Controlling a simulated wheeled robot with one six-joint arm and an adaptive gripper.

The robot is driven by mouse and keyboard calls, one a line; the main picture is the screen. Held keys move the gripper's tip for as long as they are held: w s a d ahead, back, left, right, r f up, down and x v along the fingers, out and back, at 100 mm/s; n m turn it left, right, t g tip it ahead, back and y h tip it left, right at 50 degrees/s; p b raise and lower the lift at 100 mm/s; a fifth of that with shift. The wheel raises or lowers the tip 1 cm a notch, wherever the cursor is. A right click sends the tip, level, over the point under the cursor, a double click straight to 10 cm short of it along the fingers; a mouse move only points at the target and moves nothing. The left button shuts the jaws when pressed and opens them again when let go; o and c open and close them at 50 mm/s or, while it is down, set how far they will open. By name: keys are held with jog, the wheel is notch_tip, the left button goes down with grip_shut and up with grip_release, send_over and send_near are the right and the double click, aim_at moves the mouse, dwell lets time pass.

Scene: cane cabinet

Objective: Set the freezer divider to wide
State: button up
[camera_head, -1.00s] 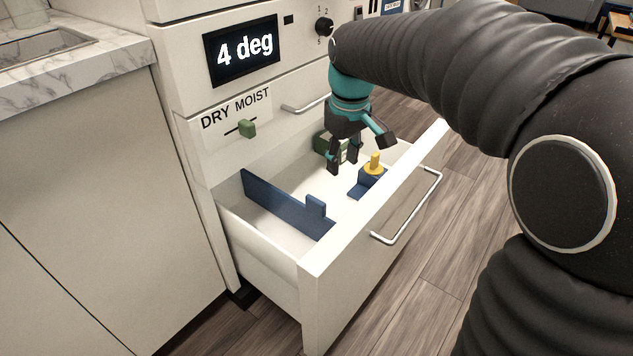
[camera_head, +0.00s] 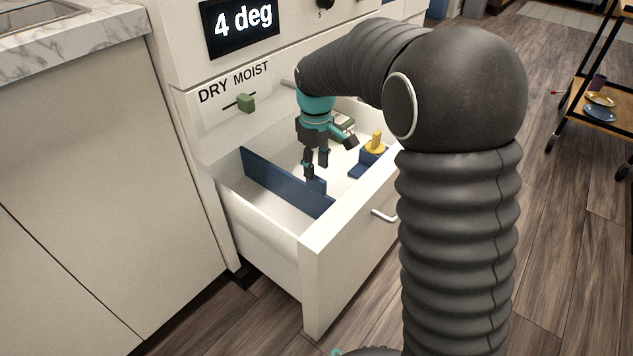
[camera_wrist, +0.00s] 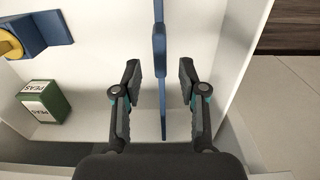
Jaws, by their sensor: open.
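The blue divider (camera_head: 275,185) stands upright in the open white drawer (camera_head: 255,235), toward its left side, with a raised tab on its top edge. In the wrist view the divider (camera_wrist: 160,75) runs between my two fingers, with a gap to each. My gripper (camera_head: 316,172) is open over the drawer at the divider's tab, and its fingers (camera_wrist: 160,82) point along the divider. The fingers partly hide the tab in the head view. I cannot tell how deep the fingertips reach beside the divider.
A blue block with a yellow knob (camera_head: 375,146) sits at the drawer's right. A green peas box (camera_wrist: 44,101) lies in the drawer. A shelf cart stands at far right.

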aim_at(316, 177)
jog(key=shift+f, duration=2.7)
jog(key=shift+c, duration=0.3)
grip_shut()
